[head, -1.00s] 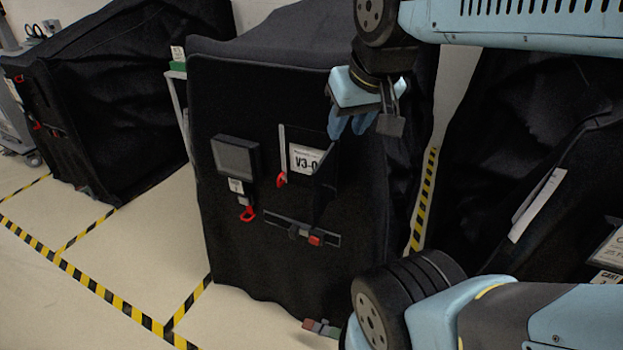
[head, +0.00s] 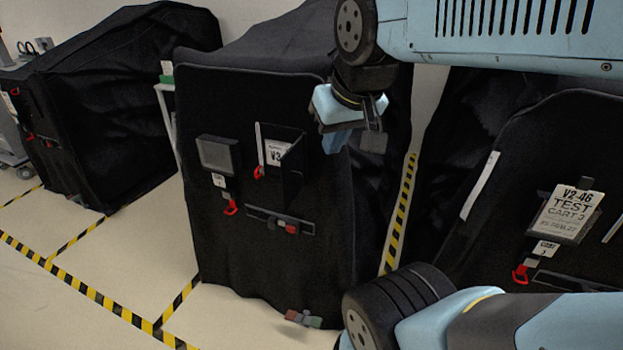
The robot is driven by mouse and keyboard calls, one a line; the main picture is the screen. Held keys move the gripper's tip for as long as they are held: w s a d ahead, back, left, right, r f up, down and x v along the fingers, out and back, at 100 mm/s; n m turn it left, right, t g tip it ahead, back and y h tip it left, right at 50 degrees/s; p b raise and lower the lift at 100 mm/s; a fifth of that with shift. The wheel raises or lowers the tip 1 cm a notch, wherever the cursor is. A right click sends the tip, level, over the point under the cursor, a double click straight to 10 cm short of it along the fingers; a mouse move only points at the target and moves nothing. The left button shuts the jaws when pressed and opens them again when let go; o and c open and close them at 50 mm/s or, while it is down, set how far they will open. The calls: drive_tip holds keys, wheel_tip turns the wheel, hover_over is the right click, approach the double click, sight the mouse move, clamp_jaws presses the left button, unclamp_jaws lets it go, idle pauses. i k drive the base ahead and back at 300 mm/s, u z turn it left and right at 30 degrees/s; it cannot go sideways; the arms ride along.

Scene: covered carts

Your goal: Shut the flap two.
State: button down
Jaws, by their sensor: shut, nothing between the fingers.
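The middle black-covered cart (head: 255,110) has a small black flap (head: 294,172) on its front. The flap stands out from the front, hinged open at its right side, and partly hides a white label (head: 276,152) reading "V3". No number two is readable on it, so I cannot confirm it is flap two. My gripper (head: 337,143) points down with its blue fingers together, empty. In the picture it is to the right of the flap and a little higher, with a gap between them. I cannot tell their distance in depth.
A grey pouch (head: 216,154) with a red clip (head: 231,208) hangs left of the flap. A strap with a red buckle (head: 291,228) is below. Another covered cart (head: 530,130) with a test label (head: 567,214) stands right. Striped floor tape (head: 400,215) runs between them.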

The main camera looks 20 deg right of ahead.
sight(291, 162)
drive_tip(key=u, duration=2.25)
drive_tip(key=k, duration=0.55)
drive_tip(key=z, duration=3.35)
drive_tip(key=k, duration=0.1)
drive_tip(key=u, duration=0.85)
